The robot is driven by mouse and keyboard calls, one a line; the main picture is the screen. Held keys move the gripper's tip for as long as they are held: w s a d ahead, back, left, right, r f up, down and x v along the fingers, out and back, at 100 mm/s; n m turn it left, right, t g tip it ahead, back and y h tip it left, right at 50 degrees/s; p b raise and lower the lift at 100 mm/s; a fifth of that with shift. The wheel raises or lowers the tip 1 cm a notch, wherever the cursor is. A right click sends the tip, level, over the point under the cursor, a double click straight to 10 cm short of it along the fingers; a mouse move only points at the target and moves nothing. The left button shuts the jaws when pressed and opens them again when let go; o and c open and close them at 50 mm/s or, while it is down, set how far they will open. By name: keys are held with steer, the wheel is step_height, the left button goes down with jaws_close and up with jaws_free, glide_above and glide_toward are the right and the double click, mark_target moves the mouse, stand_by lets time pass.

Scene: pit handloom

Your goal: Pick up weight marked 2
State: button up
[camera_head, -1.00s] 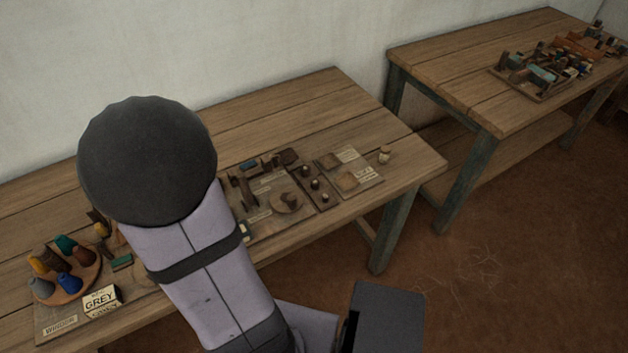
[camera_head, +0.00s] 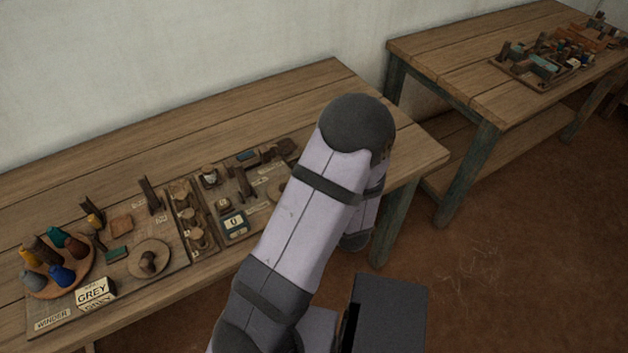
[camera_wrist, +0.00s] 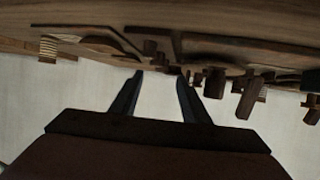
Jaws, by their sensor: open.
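No weight with a readable 2 shows in either view. In the head view my arm covers the right part of the near table (camera_head: 300,88), and my gripper is hidden behind it. A tray of small brown knobbed pieces (camera_head: 197,238) shows left of the arm, its markings too small to read. In the wrist view my gripper (camera_wrist: 160,78) has its two dark fingers apart with nothing seen between them. The wrist picture looks upside down, with the tabletop along its upper edge and dark wooden pieces (camera_wrist: 248,98) near the right finger.
A round tray of coloured cones (camera_head: 40,290) and a GREY label block (camera_head: 94,291) are at the left. A card marked 0 (camera_head: 234,222) and an upright dark post (camera_head: 150,195) stand mid-table. The back strip of the table is clear. A second table (camera_head: 450,50) stands right.

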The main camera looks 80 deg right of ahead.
steer(key=shift+s+f, duration=0.5)
steer(key=shift+p+x, duration=0.45)
steer(key=shift+x, duration=2)
steer(key=shift+c, duration=0.3)
jaws_close()
